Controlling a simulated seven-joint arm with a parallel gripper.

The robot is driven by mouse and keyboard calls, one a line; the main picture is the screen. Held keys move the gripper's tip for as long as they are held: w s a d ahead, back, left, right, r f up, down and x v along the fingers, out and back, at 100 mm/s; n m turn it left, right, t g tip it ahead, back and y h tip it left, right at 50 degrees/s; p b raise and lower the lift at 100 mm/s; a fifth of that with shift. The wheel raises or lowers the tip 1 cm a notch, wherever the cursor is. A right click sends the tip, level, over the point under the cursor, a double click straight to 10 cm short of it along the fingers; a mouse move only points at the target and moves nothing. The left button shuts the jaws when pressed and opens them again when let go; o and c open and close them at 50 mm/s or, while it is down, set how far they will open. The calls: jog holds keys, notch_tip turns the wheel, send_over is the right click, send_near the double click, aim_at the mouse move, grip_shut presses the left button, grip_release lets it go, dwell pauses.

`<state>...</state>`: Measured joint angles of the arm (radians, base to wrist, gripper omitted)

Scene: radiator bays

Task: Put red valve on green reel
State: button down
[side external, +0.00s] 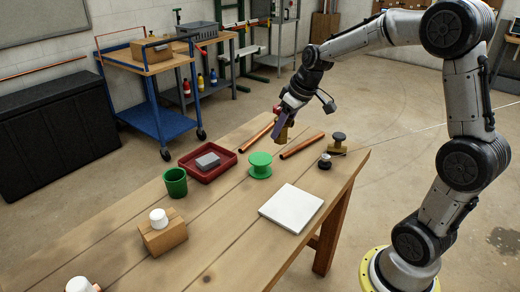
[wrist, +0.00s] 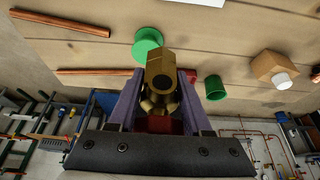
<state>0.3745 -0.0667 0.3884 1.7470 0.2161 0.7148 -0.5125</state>
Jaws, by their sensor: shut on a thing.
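My gripper (side external: 283,127) is shut on a brass-coloured valve (wrist: 160,80), held above the far part of the wooden table. The valve is a small brown-gold shape (side external: 281,136) under my fingers in the side view. The green reel (side external: 260,166) stands upright on the table, nearer the side camera than my gripper and a little left. In the wrist view the reel (wrist: 146,39) shows beyond the valve, slightly left. The valve and reel are apart.
A red tray (side external: 191,174) with a grey block and a green cup (side external: 175,184) stand left of the reel. Copper pipes (side external: 301,146) lie near it. A white plate (side external: 291,208) lies in front. Black knobbed parts (side external: 325,162) stand right. A wooden block (side external: 164,238) carries a white cap.

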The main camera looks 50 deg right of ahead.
jog(key=w+d+f, duration=0.1)
jog(key=w+f, duration=0.1)
jog(key=w, duration=0.1)
jog(key=w+d+f, duration=0.1)
jog(key=w+f, duration=0.1)
jog(key=w, duration=0.1)
jog(key=w+f, duration=0.3)
jog(key=shift+w+d+f, duration=0.1)
jog(key=shift+w+d, duration=0.05)
jog(key=shift+d, duration=0.25)
jog(key=shift+w+f, duration=0.15)
jog(key=shift+w+d+f, duration=0.1)
jog(key=shift+w+f, duration=0.05)
jog(key=shift+f, duration=0.8)
jog(key=shift+w+d+f, duration=0.1)
jog(key=shift+f, duration=0.8)
jog(key=shift+a+f, duration=0.1)
jog(key=shift+c, duration=1.7)
grip_release()
jog(key=shift+f, duration=0.15)
